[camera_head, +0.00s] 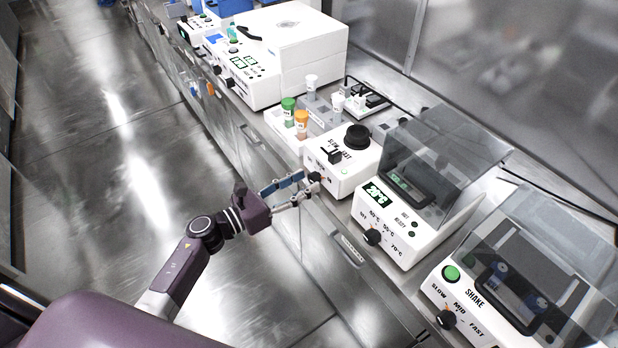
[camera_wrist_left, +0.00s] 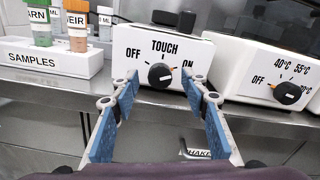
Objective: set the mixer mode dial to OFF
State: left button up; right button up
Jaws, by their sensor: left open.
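The mixer (camera_head: 340,165) is a small white box with a black cup on top; it also shows in the left wrist view (camera_wrist_left: 215,50). Its black mode dial (camera_wrist_left: 160,75) is on the front face, with OFF at left, TOUCH above and ON at right. My left gripper (camera_head: 308,186) is open in front of the mixer's front face. In the left wrist view, the blue-padded fingers (camera_wrist_left: 160,92) stand to either side of the dial, with nothing between them; contact cannot be told. My right gripper is out of view.
A white sample rack (camera_wrist_left: 50,62) with capped tubes stands left of the mixer. A heater with a temperature dial (camera_head: 373,237) is close on the right, then a shaker (camera_head: 500,280). A large white device (camera_head: 290,50) stands further back. The aisle floor is clear.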

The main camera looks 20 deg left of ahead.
pick_arm(q)
jog(key=shift+x, duration=0.95)
jog(key=shift+w, duration=0.1)
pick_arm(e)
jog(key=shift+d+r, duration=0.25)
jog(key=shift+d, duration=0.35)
pick_arm(q)
jog(key=shift+c, duration=0.4)
grip_shut()
